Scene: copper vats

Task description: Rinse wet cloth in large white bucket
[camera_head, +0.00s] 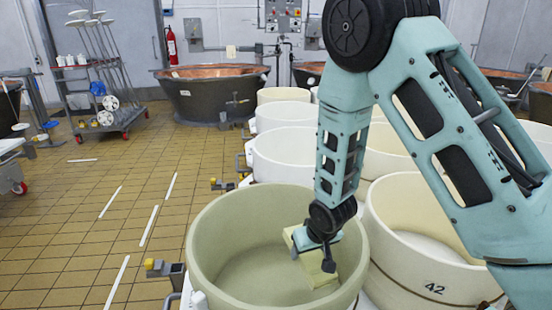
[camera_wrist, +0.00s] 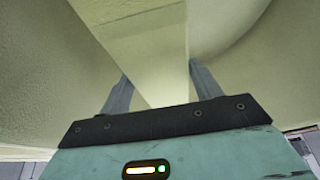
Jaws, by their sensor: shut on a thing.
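A pale yellow, block-like thing, apparently the cloth (camera_head: 318,272), is inside a large off-white bucket (camera_head: 222,235) at the lower middle of the head view. My gripper (camera_head: 313,254) reaches down into this bucket near its right side and is shut on the cloth. In the wrist view the cloth (camera_wrist: 140,48) runs up from between the two grey fingers (camera_wrist: 158,88). The bucket's pale inner wall (camera_wrist: 40,75) surrounds it there. I cannot tell whether the cloth touches the bucket or whether there is water in it.
More round white vats, one marked 42 (camera_head: 420,275), stand close to the right and behind. Copper vats (camera_head: 208,95) stand at the back. A grey trolley (camera_head: 95,95) is at the back left.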

